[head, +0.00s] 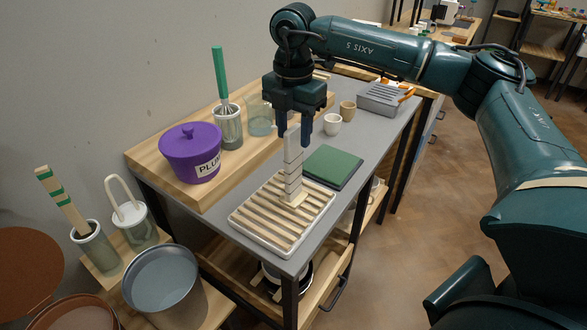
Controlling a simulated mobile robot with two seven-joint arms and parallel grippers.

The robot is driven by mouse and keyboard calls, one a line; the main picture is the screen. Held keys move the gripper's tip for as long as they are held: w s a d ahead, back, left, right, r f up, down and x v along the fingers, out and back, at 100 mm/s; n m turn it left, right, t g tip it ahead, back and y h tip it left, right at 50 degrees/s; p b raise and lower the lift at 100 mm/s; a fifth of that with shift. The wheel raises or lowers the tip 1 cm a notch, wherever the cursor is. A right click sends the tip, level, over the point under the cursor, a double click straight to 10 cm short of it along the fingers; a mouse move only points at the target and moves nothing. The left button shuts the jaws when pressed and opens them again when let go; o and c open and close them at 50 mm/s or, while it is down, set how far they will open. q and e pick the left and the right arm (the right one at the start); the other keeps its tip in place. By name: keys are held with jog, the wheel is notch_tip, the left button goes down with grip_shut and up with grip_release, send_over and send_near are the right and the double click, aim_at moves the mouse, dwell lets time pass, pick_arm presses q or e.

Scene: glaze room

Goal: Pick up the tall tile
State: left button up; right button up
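The tall tile (293,168) is a narrow, pale, banded upright piece with a flat foot. It stands on a slatted wooden rack in a white tray (250,225) on the grey table. My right gripper (294,140) points down over it from above. Its two dark fingers are apart, and the tile's upper end shows between them in the picture. I cannot tell whether either finger touches it. The tile stands upright on the slats. My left gripper is not in view.
A green square mat (332,167) lies right behind the tray. White (332,124) and tan (347,110) cups stand farther back. A purple lidded pot (190,155), a jar with a green-handled whisk (228,127) and a glass (260,118) stand on a wooden board at left.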

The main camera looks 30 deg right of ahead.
notch_tip(320, 180, down, 2)
jog(key=shift+f, duration=0.1)
grip_shut()
dwell(0.5)
